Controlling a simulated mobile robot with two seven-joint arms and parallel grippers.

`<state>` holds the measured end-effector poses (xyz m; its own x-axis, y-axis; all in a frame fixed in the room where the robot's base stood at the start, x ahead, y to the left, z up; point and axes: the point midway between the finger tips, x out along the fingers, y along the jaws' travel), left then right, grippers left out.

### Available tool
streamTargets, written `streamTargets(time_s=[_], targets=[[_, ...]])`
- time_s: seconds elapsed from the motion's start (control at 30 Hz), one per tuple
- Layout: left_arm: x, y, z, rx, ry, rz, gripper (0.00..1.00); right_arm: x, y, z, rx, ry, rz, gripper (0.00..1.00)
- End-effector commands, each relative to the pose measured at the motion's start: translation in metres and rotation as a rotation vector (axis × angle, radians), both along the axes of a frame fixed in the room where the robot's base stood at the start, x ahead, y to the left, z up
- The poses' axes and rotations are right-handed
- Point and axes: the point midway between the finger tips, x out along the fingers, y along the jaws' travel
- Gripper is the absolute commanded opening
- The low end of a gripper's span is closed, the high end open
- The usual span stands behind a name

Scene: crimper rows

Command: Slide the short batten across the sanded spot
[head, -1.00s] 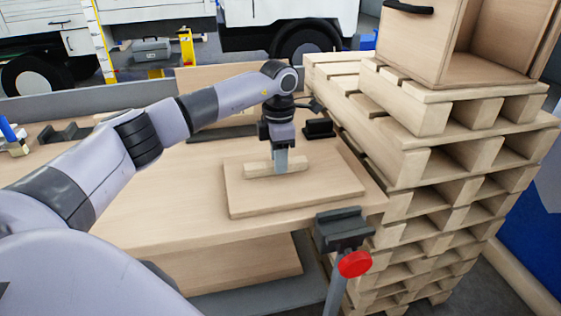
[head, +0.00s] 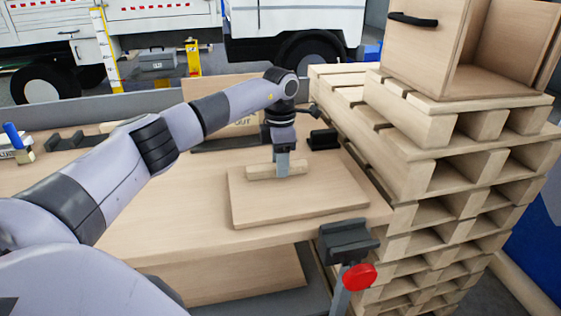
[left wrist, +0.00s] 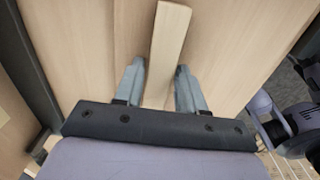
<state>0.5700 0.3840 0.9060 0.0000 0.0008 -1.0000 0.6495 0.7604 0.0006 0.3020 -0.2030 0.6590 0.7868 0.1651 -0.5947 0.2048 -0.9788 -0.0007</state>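The short batten (head: 262,171), a pale wooden strip, lies across the far part of a flat wooden board (head: 300,203) on the workbench. My left gripper (head: 283,172) points straight down at it, with its fingers on both sides of the batten. In the left wrist view the batten (left wrist: 168,45) runs between the two grey fingertips (left wrist: 161,80), which look closed against its sides. I cannot make out the sanded spot; the board looks plain where it shows. My right gripper is not in view.
A tall pallet stack (head: 440,170) stands right of the workbench (head: 160,215), with an open wooden box (head: 480,60) on top. A clamp with a red knob (head: 359,277) sits at the bench's front edge. A dark block (head: 323,139) lies behind the board.

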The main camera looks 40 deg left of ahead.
Motion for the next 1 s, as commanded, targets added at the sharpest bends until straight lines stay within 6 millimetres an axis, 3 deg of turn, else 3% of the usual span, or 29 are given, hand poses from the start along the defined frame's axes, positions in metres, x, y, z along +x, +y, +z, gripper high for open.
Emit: streamTargets(time_s=[0.33,0.47,0.8,1.0], targets=[[0.000,0.000,0.001,-0.001,-0.001,0.000,0.59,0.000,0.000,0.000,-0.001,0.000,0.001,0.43],[0.001,0.000,0.011,-0.001,-0.003,0.000,0.59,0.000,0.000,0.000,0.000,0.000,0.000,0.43],[0.001,0.000,0.080,0.000,-0.005,0.001,0.59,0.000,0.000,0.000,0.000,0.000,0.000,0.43],[0.000,0.000,0.110,-0.001,-0.002,0.000,0.59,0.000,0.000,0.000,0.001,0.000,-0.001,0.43]])
